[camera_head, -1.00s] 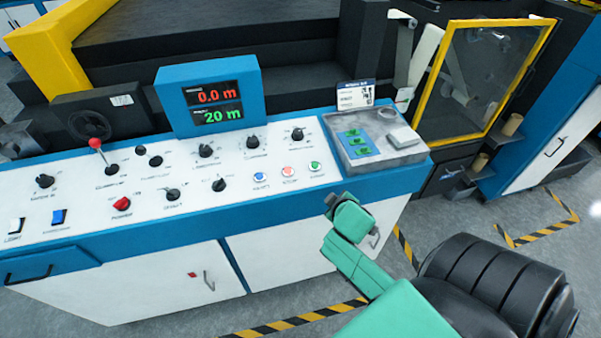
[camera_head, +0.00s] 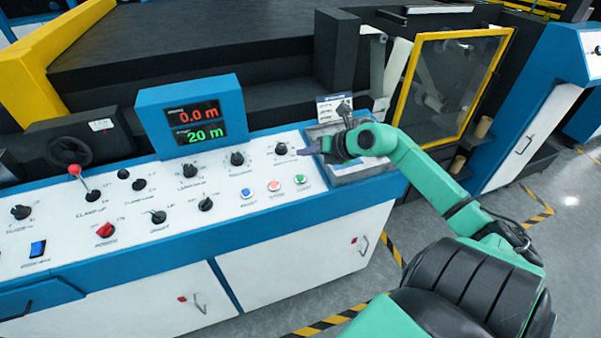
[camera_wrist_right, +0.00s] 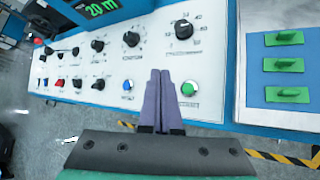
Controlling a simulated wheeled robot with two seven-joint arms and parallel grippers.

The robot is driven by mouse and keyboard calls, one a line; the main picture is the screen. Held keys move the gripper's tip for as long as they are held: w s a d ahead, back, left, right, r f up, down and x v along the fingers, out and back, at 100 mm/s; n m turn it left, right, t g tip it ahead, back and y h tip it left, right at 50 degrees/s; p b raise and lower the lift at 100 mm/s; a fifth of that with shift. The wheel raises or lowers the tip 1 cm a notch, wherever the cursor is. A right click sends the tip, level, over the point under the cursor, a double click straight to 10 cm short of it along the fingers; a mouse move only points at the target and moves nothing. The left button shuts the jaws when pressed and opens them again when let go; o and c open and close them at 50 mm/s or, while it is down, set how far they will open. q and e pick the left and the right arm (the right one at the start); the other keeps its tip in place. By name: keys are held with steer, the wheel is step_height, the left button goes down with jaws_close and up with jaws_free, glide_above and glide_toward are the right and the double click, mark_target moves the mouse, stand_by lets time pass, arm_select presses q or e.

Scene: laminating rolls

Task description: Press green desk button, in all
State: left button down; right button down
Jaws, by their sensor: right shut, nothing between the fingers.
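The green desk button (camera_head: 300,179) is the rightmost of three small round buttons on the white control panel. It also shows in the right wrist view (camera_wrist_right: 188,88), just right of my fingertips. My right gripper (camera_head: 308,151) is shut and empty, above the panel's right part and apart from the green button. In the right wrist view its two purple fingers (camera_wrist_right: 159,78) lie together between the blue and green buttons and hide the red one. My left gripper is not in view.
The blue button (camera_head: 246,194) and red button (camera_head: 273,186) sit left of the green one. Black knobs (camera_head: 237,158) stand behind them. A display box (camera_head: 194,113) rises at the panel's back. A grey tray (camera_head: 352,171) with green pieces (camera_wrist_right: 283,64) lies right of the panel.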

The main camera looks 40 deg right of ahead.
mark_target(300, 178)
steer(key=shift+f, duration=0.1)
steer(key=f+b, duration=0.5)
steer(key=w+f+b, duration=0.1)
steer(key=f+b, duration=0.2)
steer(key=shift+w+d, duration=0.1)
steer(key=shift+d, duration=0.1)
steer(key=shift+w+f, duration=0.1)
steer(key=shift+f, duration=0.25)
stand_by(1.6)
steer(key=shift+f+b, duration=0.35)
